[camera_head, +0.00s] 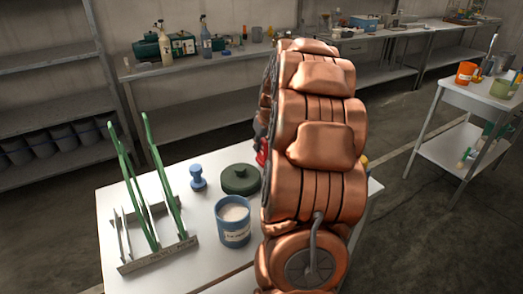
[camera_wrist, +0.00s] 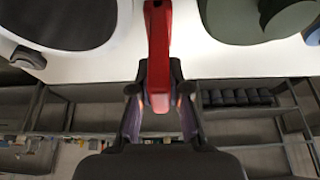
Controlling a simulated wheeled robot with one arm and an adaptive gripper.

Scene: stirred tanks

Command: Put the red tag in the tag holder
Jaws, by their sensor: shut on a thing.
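The red tag (camera_wrist: 158,40) is a narrow red piece, pinched between the two dark fingers of my gripper (camera_wrist: 159,98) in the wrist view. A little red (camera_head: 261,155) shows in the head view at the left edge of my copper-coloured arm, which hides most of the gripper. A metal rack (camera_head: 160,254) with tall green uprights and a lettered front strip stands at the left of the white table. I cannot tell whether this rack is the tag holder. The gripper is to the right of it, apart from it.
On the white table (camera_head: 115,190) are a blue knobbed piece (camera_head: 198,178), a dark green lidded round thing (camera_head: 240,179) and a blue labelled cup (camera_head: 233,225) with pale contents. A cart (camera_head: 450,95) stands right, a bench with bottles (camera_head: 165,70) behind, shelves (camera_head: 45,52) left.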

